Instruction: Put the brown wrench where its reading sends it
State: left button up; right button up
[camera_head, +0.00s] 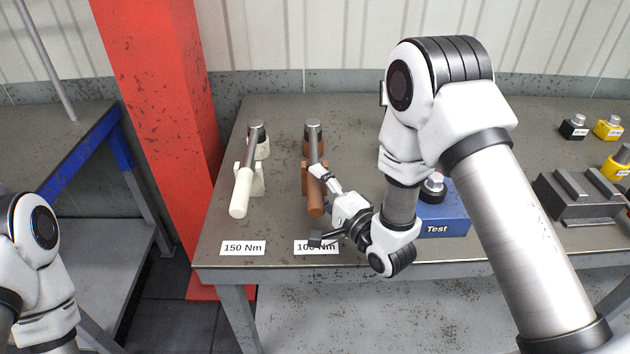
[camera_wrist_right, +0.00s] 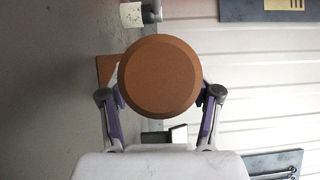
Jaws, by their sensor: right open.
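The brown wrench (camera_head: 315,196) lies in its brown stand behind the 100 Nm label (camera_head: 303,247), its handle pointing to the table's front edge. In the right wrist view the round end of its handle (camera_wrist_right: 158,76) faces the camera. My right gripper (camera_head: 319,207) is open at the handle, and in the wrist view its fingers (camera_wrist_right: 160,96) stand on either side of the handle end. I cannot tell whether they touch it. The blue Test block (camera_head: 455,222) is partly hidden behind my right arm. My left arm shows at lower left, its gripper out of view.
A white wrench (camera_head: 242,190) rests in a pale stand behind the 150 Nm label (camera_head: 243,248). A dark fixture (camera_head: 575,205) and black and yellow blocks (camera_head: 608,128) are at the right. A red post (camera_head: 165,110) stands left of the table.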

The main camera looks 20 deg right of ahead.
jog(key=v, duration=0.9)
jog(key=shift+s+d, duration=0.2)
jog(key=shift+s, duration=0.6)
dwell(0.3)
